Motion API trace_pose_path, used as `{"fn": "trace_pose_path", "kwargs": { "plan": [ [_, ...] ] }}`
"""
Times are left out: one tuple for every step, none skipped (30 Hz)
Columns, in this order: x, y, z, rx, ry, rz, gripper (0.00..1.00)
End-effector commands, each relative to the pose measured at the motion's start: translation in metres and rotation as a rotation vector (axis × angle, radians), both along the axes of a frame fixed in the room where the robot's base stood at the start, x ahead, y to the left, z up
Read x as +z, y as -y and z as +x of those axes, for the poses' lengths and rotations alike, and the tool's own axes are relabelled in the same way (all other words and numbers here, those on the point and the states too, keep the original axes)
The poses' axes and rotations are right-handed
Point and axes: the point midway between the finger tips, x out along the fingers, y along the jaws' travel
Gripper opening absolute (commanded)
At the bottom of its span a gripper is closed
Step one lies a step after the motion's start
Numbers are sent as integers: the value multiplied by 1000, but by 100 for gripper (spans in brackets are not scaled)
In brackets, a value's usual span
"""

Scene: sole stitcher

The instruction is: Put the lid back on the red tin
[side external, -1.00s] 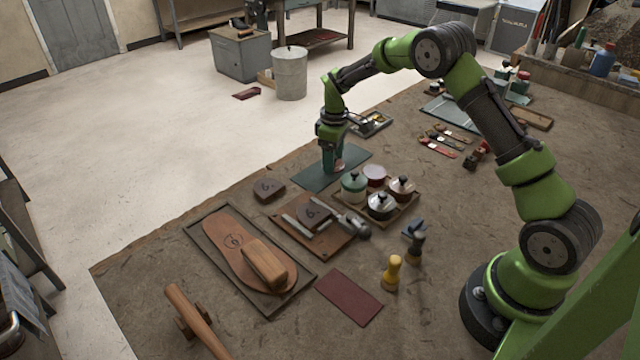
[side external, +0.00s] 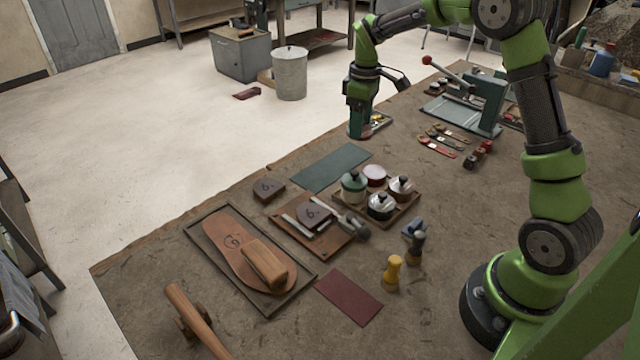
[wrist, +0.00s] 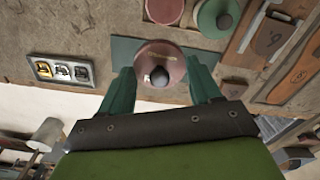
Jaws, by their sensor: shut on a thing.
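My gripper (side external: 362,132) is raised at the far side of the bench, beyond the green mat (side external: 330,168). In the wrist view, my gripper (wrist: 161,88) is shut on the red lid (wrist: 160,58), which has a dark knob and sits between the two green fingers. The lid cannot be made out in the side view. The red tin (side external: 374,172) stands in the wooden tray at the back, with its lid off. It also shows at the top edge of the wrist view (wrist: 164,9), apart from the lid.
A green-lidded tin (side external: 353,186), a dark-lidded tin (side external: 380,205) and a brown-lidded tin (side external: 400,188) crowd the red tin in the tray (side external: 403,214). A small tray of buckles (wrist: 62,71) lies near my gripper. A machine with a red-knobbed lever (side external: 484,98) stands behind.

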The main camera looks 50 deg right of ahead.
Motion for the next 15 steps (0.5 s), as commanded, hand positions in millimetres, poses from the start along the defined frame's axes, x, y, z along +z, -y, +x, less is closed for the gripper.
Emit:
{"fn": "trace_pose_path", "kwargs": {
  "plan": [
    [-1,2,-15,-1,-3,1,35],
    [-2,2,-22,0,-4,2,35],
    [-5,2,-30,3,-6,3,35],
    [-7,3,-36,6,-9,3,35],
    [-9,2,-41,8,-11,3,35],
    [-12,2,-47,13,-13,3,35],
    [-14,2,-50,15,-15,4,35],
    [-17,1,-53,19,-17,4,35],
    [-20,1,-55,24,-20,4,35],
    [-22,1,-56,27,-21,4,35],
    [-25,1,-57,30,-22,3,35],
    [-26,1,-55,33,-16,1,35],
    [-27,1,-55,34,-15,-1,35],
    [-29,1,-55,35,-15,0,35],
    [-32,1,-55,35,-16,0,35]
  ]
}}
